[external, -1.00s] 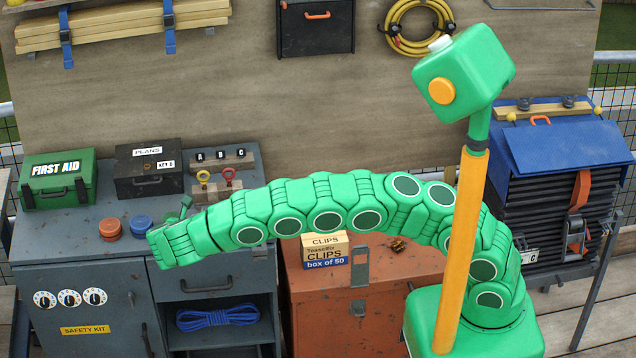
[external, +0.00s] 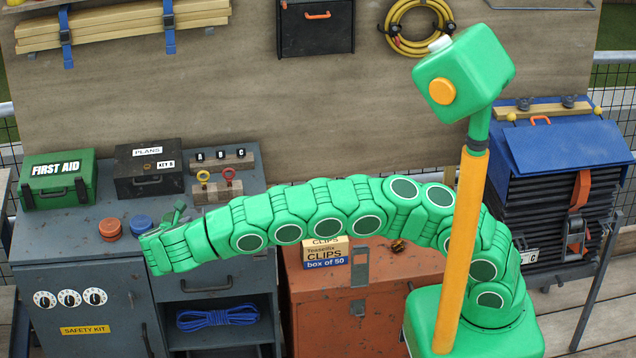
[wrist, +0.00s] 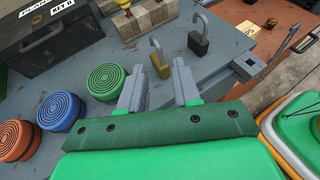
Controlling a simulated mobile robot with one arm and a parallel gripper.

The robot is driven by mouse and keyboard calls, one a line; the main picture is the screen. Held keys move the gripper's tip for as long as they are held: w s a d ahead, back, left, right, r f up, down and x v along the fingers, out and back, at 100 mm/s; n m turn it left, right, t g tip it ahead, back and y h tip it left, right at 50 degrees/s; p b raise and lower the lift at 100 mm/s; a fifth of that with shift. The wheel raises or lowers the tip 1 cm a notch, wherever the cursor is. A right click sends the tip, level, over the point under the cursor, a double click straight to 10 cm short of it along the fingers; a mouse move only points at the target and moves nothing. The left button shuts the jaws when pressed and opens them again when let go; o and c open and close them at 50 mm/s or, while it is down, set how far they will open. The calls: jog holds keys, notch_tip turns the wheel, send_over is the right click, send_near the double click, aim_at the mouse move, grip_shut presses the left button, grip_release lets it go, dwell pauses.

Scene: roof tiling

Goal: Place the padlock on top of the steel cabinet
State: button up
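The grey steel cabinet (external: 85,250) stands at the left in the external view, and its top (wrist: 75,60) fills much of the wrist view. My gripper (wrist: 159,66) is open, its two grey fingers apart; in the external view its end (external: 165,225) is over the cabinet's front edge. A brass-coloured padlock (wrist: 162,66) with a raised shackle appears between and beyond the fingertips in the wrist view. I see no finger closed on it. A darker padlock (wrist: 198,41) is further right, near the cabinet top's right side. I cannot make out either padlock in the external view.
Green (wrist: 105,80), blue (wrist: 60,110) and red discs (wrist: 16,141) lie left of the fingers. A first aid box (external: 58,180), a black plans box (external: 148,170) and a wooden block stand behind. The clips box (external: 327,263) sits on the orange cabinet (external: 335,310), right.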

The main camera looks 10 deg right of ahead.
jog(key=v, duration=0.8)
